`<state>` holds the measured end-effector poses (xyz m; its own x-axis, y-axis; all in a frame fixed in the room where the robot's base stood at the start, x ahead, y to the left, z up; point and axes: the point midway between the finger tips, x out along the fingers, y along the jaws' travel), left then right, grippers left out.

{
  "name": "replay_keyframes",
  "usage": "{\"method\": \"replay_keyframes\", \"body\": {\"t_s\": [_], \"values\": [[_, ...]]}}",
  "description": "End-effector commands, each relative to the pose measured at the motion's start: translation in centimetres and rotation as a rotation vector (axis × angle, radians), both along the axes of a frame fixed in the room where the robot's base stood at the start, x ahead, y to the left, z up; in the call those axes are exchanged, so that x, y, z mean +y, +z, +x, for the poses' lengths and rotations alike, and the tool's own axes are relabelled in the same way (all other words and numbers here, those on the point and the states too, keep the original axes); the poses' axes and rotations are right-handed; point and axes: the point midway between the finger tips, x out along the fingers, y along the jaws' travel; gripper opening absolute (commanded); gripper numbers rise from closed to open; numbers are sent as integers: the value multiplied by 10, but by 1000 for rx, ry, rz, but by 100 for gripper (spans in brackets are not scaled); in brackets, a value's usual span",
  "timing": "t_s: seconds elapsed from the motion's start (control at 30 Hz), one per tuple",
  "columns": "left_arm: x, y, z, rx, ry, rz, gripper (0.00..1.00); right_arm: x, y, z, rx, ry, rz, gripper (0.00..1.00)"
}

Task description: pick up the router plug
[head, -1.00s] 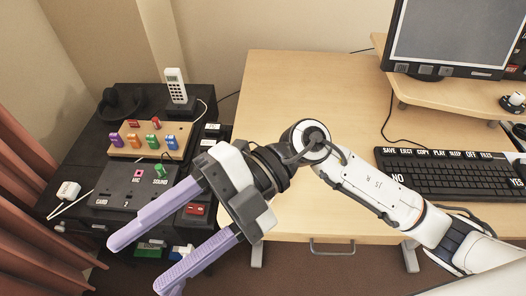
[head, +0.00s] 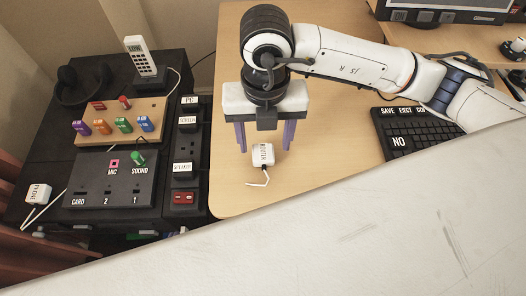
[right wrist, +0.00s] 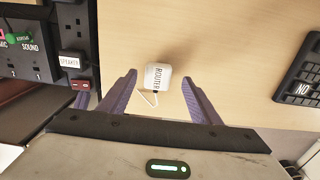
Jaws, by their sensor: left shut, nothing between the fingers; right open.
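The router plug (head: 262,157) is a small white block labelled ROUTER with a short white cable, lying on the wooden desk near its left edge. My right gripper (head: 265,148) points down at the desk with its two purple fingers apart, just behind the plug in the head view. In the right wrist view, the plug (right wrist: 158,77) appears between the tips of the open fingers (right wrist: 159,82), with nothing gripped. I cannot tell the exact height of the fingertips above the desk. My left gripper is not in view.
Left of the desk (head: 232,190), a black unit carries a power strip (head: 186,150) with labelled plugs, a socket box (head: 112,180), a peg board (head: 95,133), a cordless phone (head: 140,56) and a PHONE plug (head: 37,194). A keyboard (head: 398,143) lies to the right. A large pale surface covers the lower right.

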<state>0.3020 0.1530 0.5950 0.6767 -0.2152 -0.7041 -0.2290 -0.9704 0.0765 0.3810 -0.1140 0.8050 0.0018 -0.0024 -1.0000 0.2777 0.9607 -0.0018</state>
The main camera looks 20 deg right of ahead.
Motion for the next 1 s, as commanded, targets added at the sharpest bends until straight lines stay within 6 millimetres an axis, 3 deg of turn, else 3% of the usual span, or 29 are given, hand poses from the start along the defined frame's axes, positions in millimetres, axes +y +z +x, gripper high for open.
{"method": "replay_keyframes", "body": {"t_s": [0.23, 0.57, 0.8, 1.0], "values": [[0, 1, 1, -4, 1, -2, 0, 4, -37, -5, 5, -1, 0, 58], [0, 1, 1, -5, 1, -2, 0, 5, -45, -4, 2, 2, 2, 58], [0, 1, 1, -5, 1, -2, 0, 5, -45, -4, 2, 1, 2, 19], [0, 2, 3, -7, 1, -1, 0, 5, -45, -4, 1, 1, 2, 16]]}}
